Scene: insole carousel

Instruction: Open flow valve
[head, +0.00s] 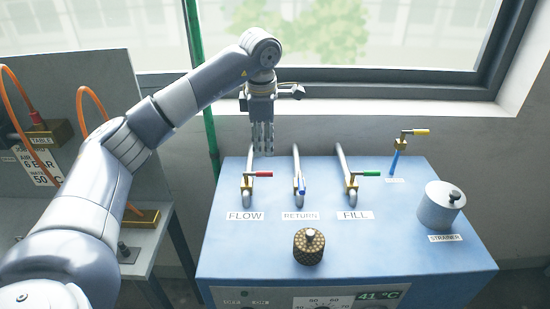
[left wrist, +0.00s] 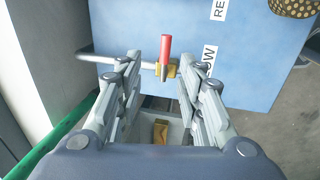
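The flow valve is a brass body (head: 247,182) on a grey pipe behind the FLOW label (head: 245,216). Its red handle (head: 262,174) points right, crosswise to the pipe. My left gripper (head: 262,150) hangs fingers-down above and behind this valve, apart from it. In the left wrist view the two fingers (left wrist: 160,62) are spread, with nothing held. The red handle (left wrist: 165,50) and brass body (left wrist: 172,71) show beyond and between the fingertips there. My right gripper is in neither view.
The return valve's blue handle (head: 302,186) lies along its pipe. The fill valve's green handle (head: 371,173) points right. A yellow-handled valve (head: 420,132), a strainer (head: 440,207) and a dark textured knob (head: 309,245) stand on the blue top (head: 400,255). A green pole (head: 196,40) rises behind my left arm.

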